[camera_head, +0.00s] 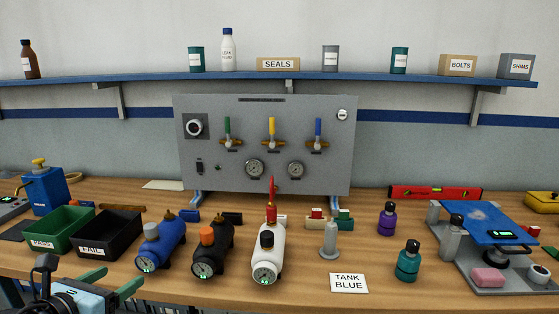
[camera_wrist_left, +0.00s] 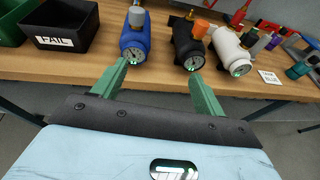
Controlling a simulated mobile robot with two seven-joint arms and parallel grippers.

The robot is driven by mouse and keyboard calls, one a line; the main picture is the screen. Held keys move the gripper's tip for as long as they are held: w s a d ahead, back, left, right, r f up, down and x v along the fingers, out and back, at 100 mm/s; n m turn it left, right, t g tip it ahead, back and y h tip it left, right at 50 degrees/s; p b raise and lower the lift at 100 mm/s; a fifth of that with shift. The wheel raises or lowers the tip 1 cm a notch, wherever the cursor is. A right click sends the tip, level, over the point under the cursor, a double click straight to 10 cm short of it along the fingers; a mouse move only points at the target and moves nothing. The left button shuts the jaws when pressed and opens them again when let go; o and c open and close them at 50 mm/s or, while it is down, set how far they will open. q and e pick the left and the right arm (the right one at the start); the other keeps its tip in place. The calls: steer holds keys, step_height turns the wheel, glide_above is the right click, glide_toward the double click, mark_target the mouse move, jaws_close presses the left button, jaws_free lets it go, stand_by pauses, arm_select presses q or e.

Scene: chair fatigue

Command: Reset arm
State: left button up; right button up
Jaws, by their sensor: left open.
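My left gripper (camera_head: 123,276) is at the bottom left of the head view, in front of the bench's front edge. In the left wrist view its two green fingers (camera_wrist_left: 158,72) are spread apart with nothing between them. Beyond the fingers, apart from them, stand a blue tank (camera_head: 163,243), a black tank (camera_head: 214,250) and a white tank (camera_head: 269,256), each with a round gauge. The blue tank (camera_wrist_left: 133,35) is nearest ahead of the left finger. My right gripper is in neither view.
Green PASS bin (camera_head: 66,217) and black FAIL bin (camera_head: 107,222) stand left on the wooden bench (camera_head: 390,270). A grey valve panel (camera_head: 265,105) stands at the back. A TANK BLUE card (camera_head: 349,283), small bottles and a blue-topped stand (camera_head: 490,222) are to the right.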

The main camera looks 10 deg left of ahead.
arm_select(q)
steer(key=s+d+f+n+g+h+p, duration=0.15)
steer(key=s+d+f+n, duration=0.25)
steer(key=f+n, duration=0.5)
steer(key=s+d+f+n+g+h, duration=0.15)
steer(key=s+d+f+n, duration=0.35)
steer(key=f, duration=0.7)
steer(key=s+d+f+n+g, duration=0.1)
steer(key=s+d+f+n, duration=0.4)
steer(key=s+n, duration=0.4)
steer(key=s+d+f+n+g+y+p, duration=0.1)
steer(key=s+d+f+n, duration=0.5)
steer(key=n, duration=0.5)
step_height(320, 180, down, 2)
steer(key=s, duration=0.2)
steer(key=shift+s+f+g, duration=0.2)
steer(key=shift+s+g, duration=0.15)
steer(key=shift+g, duration=0.05)
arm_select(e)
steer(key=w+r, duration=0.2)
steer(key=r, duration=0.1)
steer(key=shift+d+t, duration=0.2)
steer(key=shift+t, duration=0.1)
arm_select(q)
steer(key=shift+c, duration=0.3)
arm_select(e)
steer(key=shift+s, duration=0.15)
